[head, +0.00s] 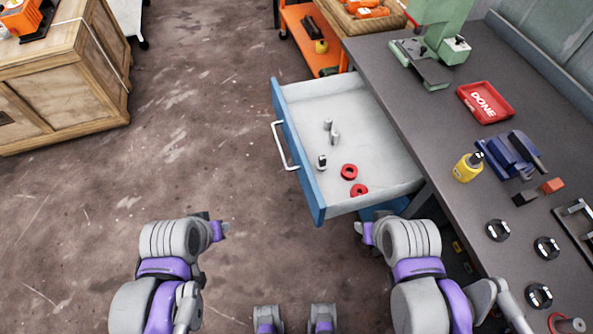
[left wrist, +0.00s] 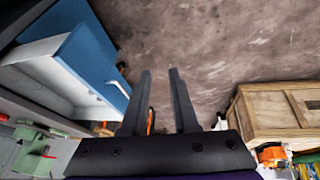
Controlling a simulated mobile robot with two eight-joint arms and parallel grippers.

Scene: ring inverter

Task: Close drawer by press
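The drawer (head: 352,118) of the workbench is pulled out, with a white interior, a blue front (head: 296,152) and a white handle (head: 283,146). Two red rings and several small grey metal parts lie inside. In the left wrist view the blue drawer front (left wrist: 92,58) is at the left, beside the fingers. My left gripper (left wrist: 162,85) is open, with nothing between its two dark fingers. It is apart from the drawer. My right arm (head: 405,240) is bent in front of the bench, to the right of the drawer's near end; its fingers cannot be made out.
The grey workbench (head: 405,125) holds a red DONE tray (head: 485,102), a green press (head: 437,35), a yellow bottle (head: 467,167) and a blue vise (head: 510,155). A wooden crate (head: 70,80) stands at the left. The floor left of the drawer is clear.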

